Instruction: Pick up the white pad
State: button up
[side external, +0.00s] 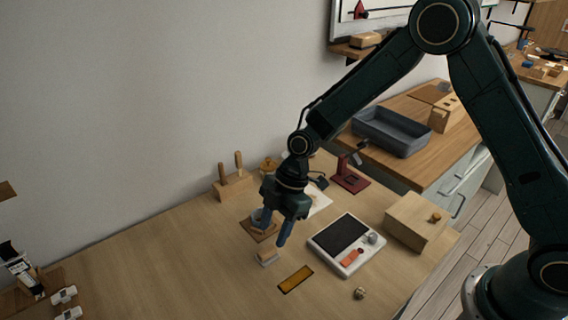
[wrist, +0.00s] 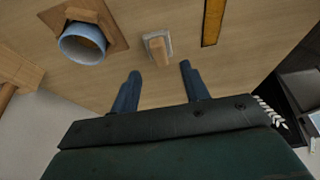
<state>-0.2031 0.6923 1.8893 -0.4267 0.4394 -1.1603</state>
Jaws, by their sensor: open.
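The white pad (wrist: 169,41) lies on the wooden table in the wrist view, with a small wooden block or handle on top of it. In the side view the pad (side external: 269,262) sits just below my gripper (side external: 270,232). In the wrist view my gripper (wrist: 160,70) is open and empty, with its two blue fingers apart. The pad lies ahead of the fingertips, roughly midway between them, and is not touched.
A blue-grey cup (wrist: 82,48) stands on a brown square board left of the pad. A yellow strip (side external: 295,279) lies to the right. A white tray with a dark panel (side external: 341,234) and a wooden box (side external: 415,221) stand farther right.

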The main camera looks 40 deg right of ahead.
aim_at(267, 250)
jog(key=shift+x, duration=2.55)
grip_shut()
jog(key=shift+r, duration=0.1)
notch_tip(267, 250, up, 20)
